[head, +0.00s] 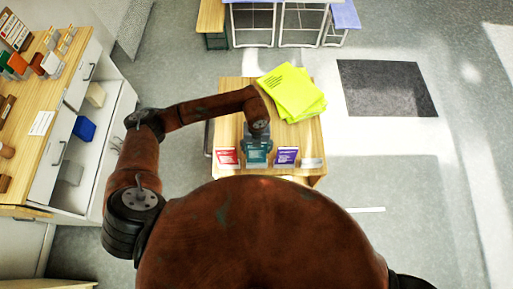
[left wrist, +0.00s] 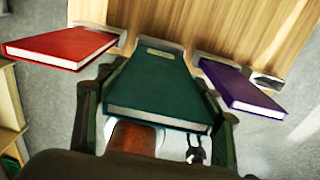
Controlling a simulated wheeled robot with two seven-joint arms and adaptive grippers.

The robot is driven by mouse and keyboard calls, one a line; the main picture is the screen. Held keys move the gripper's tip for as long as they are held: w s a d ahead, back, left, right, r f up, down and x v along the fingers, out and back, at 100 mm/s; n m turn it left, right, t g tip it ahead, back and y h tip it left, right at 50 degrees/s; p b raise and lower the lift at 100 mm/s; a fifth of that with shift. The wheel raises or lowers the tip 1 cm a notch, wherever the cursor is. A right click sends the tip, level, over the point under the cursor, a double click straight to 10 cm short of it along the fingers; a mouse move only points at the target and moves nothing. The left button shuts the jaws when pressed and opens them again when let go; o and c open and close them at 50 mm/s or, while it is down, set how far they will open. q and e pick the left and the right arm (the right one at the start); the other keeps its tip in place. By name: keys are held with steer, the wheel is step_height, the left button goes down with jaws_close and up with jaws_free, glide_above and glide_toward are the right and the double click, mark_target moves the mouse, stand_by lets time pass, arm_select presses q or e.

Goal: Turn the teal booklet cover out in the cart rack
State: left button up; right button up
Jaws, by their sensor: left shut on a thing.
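The teal booklet (head: 257,154) is at the front edge of the wooden cart (head: 229,120), between a red booklet (head: 228,156) and a purple booklet (head: 286,156). My left gripper (head: 257,141) reaches over the cart from behind and is shut on the teal booklet. In the left wrist view the teal booklet (left wrist: 160,95) lies between the two fingers, one along each side edge. Its visible face is plain teal with a small pale label near the far end. The red booklet (left wrist: 60,45) and purple booklet (left wrist: 240,88) sit apart on either side. My right gripper is out of view.
Yellow-green sheets (head: 291,94) lie on the cart's back right. A pale rack holder (head: 312,163) right of the purple booklet looks empty. A shelf unit (head: 62,120) with a wooden top stands at the left. The floor right of the cart is clear, with a dark mat (head: 387,88).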

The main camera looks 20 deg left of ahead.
mark_target(257, 153)
arm_select(q)
steer(key=shift+f, duration=0.15)
steer(key=shift+f+b, duration=1)
steer(key=shift+f, duration=0.2)
steer(key=shift+f+b, duration=1.1)
steer(key=shift+f, duration=0.15)
steer(key=o, duration=1.3)
